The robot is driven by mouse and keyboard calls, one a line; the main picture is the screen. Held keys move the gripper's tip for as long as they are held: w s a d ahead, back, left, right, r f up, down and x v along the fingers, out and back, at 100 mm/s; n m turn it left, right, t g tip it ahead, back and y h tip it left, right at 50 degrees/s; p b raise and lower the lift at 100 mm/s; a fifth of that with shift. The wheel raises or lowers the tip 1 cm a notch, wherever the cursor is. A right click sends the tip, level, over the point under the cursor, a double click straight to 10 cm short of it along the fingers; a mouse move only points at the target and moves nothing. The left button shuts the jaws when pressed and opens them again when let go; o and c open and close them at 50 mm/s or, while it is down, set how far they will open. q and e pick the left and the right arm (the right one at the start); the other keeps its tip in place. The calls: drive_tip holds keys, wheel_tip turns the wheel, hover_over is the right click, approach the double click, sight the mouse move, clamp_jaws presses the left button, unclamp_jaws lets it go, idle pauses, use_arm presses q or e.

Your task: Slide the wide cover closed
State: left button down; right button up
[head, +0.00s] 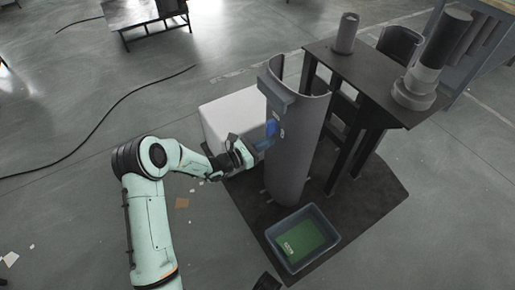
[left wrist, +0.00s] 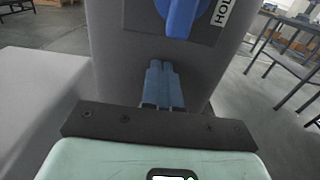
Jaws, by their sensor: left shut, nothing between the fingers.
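The wide cover appears to be the tall grey curved shell (head: 298,150), standing upright at the front of the dark column stand. A protruding grey ledge (head: 276,90) sits near its top. A blue knob (head: 271,127) is on its front; in the left wrist view the knob (left wrist: 183,14) sits on a dark plate beside a partly cut-off label. My left gripper (head: 264,145) is shut and empty, its blue fingers just below the knob. In the left wrist view the fingertips (left wrist: 161,66) point at the grey surface; I cannot tell whether they touch it.
A grey bin with a green bottom (head: 275,235) stands on the dark base mat in front of the shell. A white box (head: 222,115) is behind my left gripper. Cylinders (head: 346,34) stand on the dark stand. A black cable (head: 110,105) crosses the open floor at left.

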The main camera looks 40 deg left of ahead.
use_arm(q)
drive_tip(key=shift+w+d, duration=0.1)
drive_tip(key=shift+w, duration=0.15)
drive_tip(key=b+x, duration=0.3)
drive_tip(key=x, duration=1)
drive_tip(key=shift+r, duration=0.2)
use_arm(e)
drive_tip(key=s+d+f+g, duration=0.1)
drive_tip(key=s+f, duration=0.4)
drive_tip(key=shift+s+f+g, duration=0.15)
drive_tip(key=shift+s+g, duration=0.05)
drive_tip(key=shift+g, duration=0.2)
use_arm(q)
drive_tip(key=shift+w+d, duration=0.1)
